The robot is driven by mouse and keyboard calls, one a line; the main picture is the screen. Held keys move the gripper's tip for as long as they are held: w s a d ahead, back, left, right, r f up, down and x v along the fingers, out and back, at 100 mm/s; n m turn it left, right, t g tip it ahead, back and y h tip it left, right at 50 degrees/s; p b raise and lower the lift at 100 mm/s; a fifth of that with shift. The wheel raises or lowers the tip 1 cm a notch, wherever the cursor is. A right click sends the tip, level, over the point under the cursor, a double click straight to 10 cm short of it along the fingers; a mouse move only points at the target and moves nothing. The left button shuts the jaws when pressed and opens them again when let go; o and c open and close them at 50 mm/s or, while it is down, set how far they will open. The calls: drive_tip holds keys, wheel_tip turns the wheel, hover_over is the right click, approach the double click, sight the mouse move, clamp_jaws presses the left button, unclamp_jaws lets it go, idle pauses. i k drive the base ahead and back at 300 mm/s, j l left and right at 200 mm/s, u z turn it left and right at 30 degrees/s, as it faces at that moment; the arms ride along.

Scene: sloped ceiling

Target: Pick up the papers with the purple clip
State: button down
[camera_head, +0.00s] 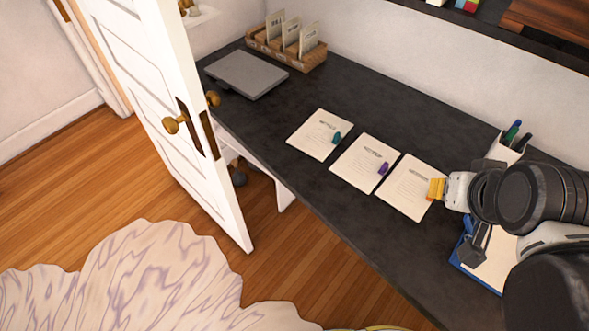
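The papers with the purple clip (360,160) lie flat on the dark desk (375,235), in the middle of a row of three paper stacks. The purple clip (383,168) is at their right edge. The papers with a teal clip (315,133) lie to the left, and the papers with a yellow clip (405,190) to the right. My gripper (472,258) is at the right, over a blue clipboard and apart from the purple-clip papers. My arm hides part of it, and its finger opening cannot be made out.
The blue clipboard (463,258) with white paper is partly behind my arm. A white pen cup (501,150) stands by the wall. A grey closed laptop (246,74) and a file holder (310,60) are at the far left. An open white door (165,85) stands beside the desk.

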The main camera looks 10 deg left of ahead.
sight(363, 164)
drive_tip(key=u, duration=0.3)
drive_tip(key=i+j+z, duration=0.25)
drive_tip(key=j, duration=0.15)
drive_tip(key=i+j+z, duration=0.1)
drive_tip(key=j+z, duration=0.15)
drive_tip(key=i+j+z, duration=0.25)
drive_tip(key=j, duration=0.3)
drive_tip(key=j+z, duration=0.3)
drive_tip(key=j, duration=0.15)
drive_tip(key=j+z, duration=0.25)
drive_tip(key=j, duration=0.2)
